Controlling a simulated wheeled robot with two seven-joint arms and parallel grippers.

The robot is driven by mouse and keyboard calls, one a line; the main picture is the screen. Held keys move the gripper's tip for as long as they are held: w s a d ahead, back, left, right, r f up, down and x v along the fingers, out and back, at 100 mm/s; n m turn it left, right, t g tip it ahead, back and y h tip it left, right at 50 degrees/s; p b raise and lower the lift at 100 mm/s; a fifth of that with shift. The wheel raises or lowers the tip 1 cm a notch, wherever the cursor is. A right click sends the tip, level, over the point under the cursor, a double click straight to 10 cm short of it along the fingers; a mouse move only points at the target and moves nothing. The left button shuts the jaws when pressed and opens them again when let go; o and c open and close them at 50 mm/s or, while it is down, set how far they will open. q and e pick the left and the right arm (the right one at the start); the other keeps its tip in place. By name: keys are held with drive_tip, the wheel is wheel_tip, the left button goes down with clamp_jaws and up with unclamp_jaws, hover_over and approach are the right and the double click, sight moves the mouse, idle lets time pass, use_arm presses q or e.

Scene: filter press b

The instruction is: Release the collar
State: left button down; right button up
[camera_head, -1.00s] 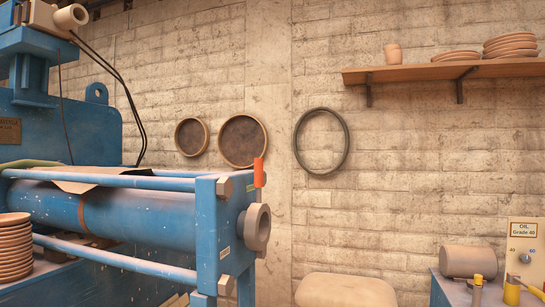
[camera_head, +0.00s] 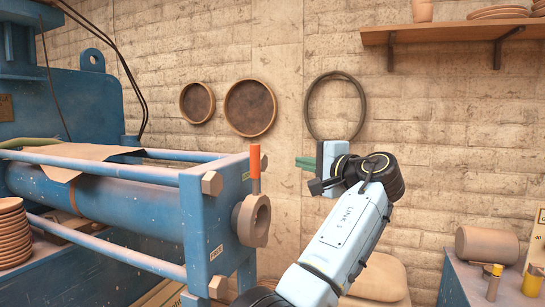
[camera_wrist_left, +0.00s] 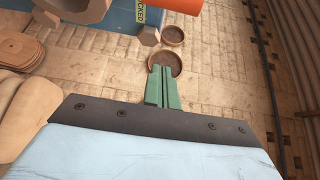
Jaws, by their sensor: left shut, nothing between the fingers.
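The collar (camera_head: 252,220) is a thick tan ring on the end plate of the blue press. An orange handle (camera_head: 255,162) stands upright from its top. A tan ring part, likely the collar (camera_wrist_left: 78,8), is cut off at top left. My left gripper (camera_head: 302,163) is to the right of the handle, apart from it, its green fingers pointing left. The fingers (camera_wrist_left: 163,85) are together and empty. My right gripper is not in view.
Blue press rods (camera_head: 110,175) run left from the end plate (camera_head: 218,222). A hex nut (camera_head: 212,183) sits at its upper corner. A stack of tan discs (camera_head: 12,235) is at left. Round sieves (camera_head: 250,108) and a hoop (camera_head: 311,110) hang on the wall. A bench (camera_head: 455,285) stands at right.

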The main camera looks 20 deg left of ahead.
use_arm(q)
drive_tip(key=r, duration=0.1)
drive_tip(key=s+r, duration=0.1)
drive_tip(key=r, duration=0.1)
drive_tip(key=shift+n, duration=0.4)
drive_tip(key=p+x, duration=0.4)
drive_tip(key=x, duration=0.6)
drive_tip(key=shift+s+a, duration=0.15)
drive_tip(key=shift+s, duration=0.95)
drive_tip(key=shift+s+a, duration=0.15)
drive_tip(key=shift+s, duration=0.9)
